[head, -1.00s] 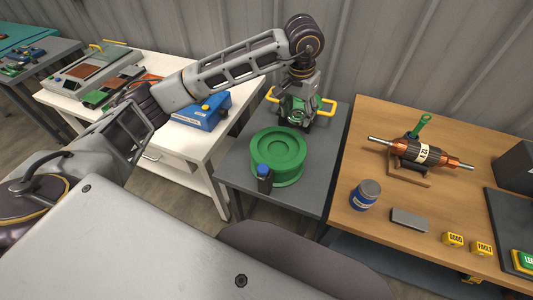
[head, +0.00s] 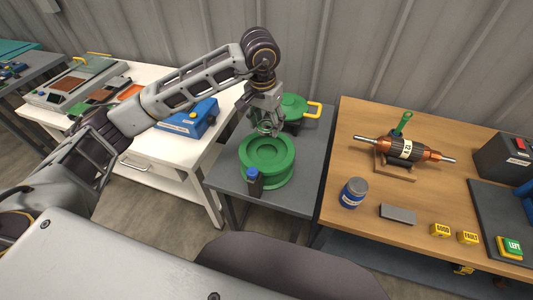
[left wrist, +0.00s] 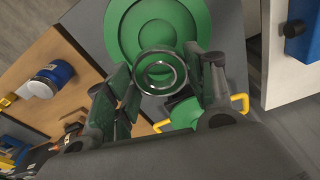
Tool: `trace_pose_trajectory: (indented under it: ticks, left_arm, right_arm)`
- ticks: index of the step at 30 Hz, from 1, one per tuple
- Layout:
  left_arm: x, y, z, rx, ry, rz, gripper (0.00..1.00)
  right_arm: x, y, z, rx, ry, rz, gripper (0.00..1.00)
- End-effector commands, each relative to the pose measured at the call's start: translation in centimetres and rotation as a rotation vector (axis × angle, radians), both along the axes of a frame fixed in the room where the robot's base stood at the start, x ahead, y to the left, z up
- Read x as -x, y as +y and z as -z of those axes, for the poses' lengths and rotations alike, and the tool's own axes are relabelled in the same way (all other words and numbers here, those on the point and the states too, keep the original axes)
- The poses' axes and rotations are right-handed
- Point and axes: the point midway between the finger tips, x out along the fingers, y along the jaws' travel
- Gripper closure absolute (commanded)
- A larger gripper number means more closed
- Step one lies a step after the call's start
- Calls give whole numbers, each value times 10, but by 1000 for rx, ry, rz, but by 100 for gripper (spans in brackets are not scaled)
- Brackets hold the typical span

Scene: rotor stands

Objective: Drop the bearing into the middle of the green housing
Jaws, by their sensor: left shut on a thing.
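The green housing (head: 283,172) is a round green ring with a stepped recess, standing on the small grey table. It also shows at the top of the left wrist view (left wrist: 122,45). My left gripper (head: 266,128) is just behind the housing's rear rim in the head view, above the table. In the left wrist view its fingers are shut on the bearing (left wrist: 143,79), a shiny metal ring. There the bearing overlaps the housing's edge, off to the side of its centre. The bearing's height above the housing is hard to tell. My right gripper is not in view.
A green lid-like part (head: 293,101) with yellow handles lies behind the housing. A dark bottle with a blue cap (head: 253,180) stands at the housing's front left. A wooden bench (head: 340,250) with a rotor (head: 404,148) and a blue can (head: 353,192) is to the right.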

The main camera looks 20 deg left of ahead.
Motion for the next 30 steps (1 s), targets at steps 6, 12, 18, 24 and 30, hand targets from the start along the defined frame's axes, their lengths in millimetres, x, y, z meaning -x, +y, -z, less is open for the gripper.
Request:
trace_pose_trajectory:
  ticks: [6, 12, 18, 24, 30]
  left_arm:
    - [0, 0, 1, 0, -1, 0, 80]
    - [0, 0, 14, 1, 1, -1, 80]
    - [0, 0, 39, 1, 1, -2, 80]
    - [0, 0, 58, 0, -1, -1, 80]
    - [0, 0, 62, 0, -1, 0, 80]
  right_arm:
    - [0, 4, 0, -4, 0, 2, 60]
    - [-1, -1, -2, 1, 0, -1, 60]
    - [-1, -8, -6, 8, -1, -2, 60]
    - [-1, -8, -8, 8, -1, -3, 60]
    - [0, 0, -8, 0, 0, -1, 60]
